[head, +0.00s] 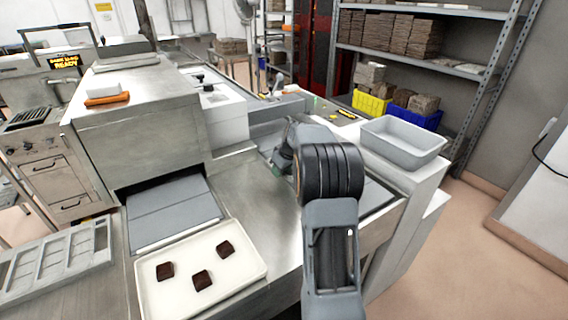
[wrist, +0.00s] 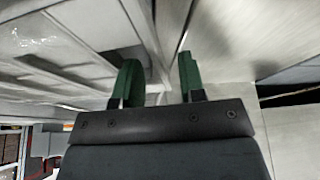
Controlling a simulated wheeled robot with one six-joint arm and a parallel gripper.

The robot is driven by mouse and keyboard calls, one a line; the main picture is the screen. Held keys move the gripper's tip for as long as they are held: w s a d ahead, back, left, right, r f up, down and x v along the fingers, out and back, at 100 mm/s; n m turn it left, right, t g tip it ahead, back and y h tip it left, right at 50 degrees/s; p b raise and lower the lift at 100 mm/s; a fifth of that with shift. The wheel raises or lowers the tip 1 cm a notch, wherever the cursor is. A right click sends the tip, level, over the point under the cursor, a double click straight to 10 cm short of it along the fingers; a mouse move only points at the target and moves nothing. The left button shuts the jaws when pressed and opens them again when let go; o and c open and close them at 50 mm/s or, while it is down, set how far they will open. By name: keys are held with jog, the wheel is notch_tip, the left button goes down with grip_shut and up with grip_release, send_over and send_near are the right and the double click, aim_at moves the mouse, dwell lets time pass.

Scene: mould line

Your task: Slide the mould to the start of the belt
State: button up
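My gripper (wrist: 160,82) shows two green fingers in the wrist view, standing apart with a gap between them. A thin grey metal edge runs through or behind this gap; I cannot tell what it belongs to. In the head view my arm reaches over the steel line and mostly hides the gripper. Pale grey panels with ridges (wrist: 60,50) lie left of the fingers; I cannot tell if they are the mould. A grey mould-like tray with rectangular cavities (head: 58,262) lies at the far left of the head view. A grey belt section (head: 172,212) comes out of the steel housing.
A cream tray (head: 250,270) with three dark chocolate pieces (head: 202,280) lies in front of the belt. The steel housing (head: 140,125) rises behind it. An empty grey bin (head: 403,142) stands to the right. Shelves with brown stacks (head: 405,35) stand behind.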

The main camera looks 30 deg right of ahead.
jog(key=shift+f, duration=0.25)
grip_shut()
dwell(0.3)
